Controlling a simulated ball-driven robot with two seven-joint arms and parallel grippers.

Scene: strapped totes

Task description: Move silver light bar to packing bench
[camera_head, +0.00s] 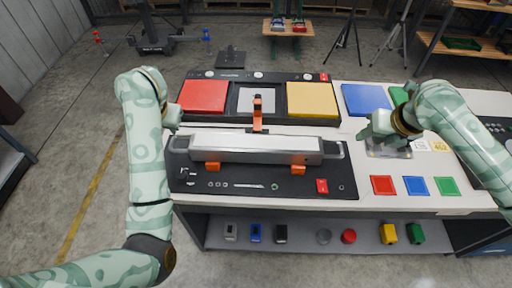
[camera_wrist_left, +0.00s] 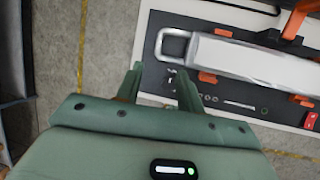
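The silver light bar (camera_head: 250,147) lies lengthwise on a black panel (camera_head: 250,187) on the white worktable. It has a grey loop handle at each end, orange clips along its front side, and an upright orange latch (camera_head: 257,113) behind its middle. In the left wrist view the bar (camera_wrist_left: 245,61) and its left handle (camera_wrist_left: 161,47) show. Which surface is the packing bench is unclear.
Red (camera_head: 204,96), yellow (camera_head: 312,99) and blue (camera_head: 366,100) panels lie behind the bar. Small coloured tiles (camera_head: 416,186) lie at the right front. A lower shelf (camera_head: 290,247) holds several small objects. A wooden bench (camera_head: 290,29) and tripods stand at the back.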

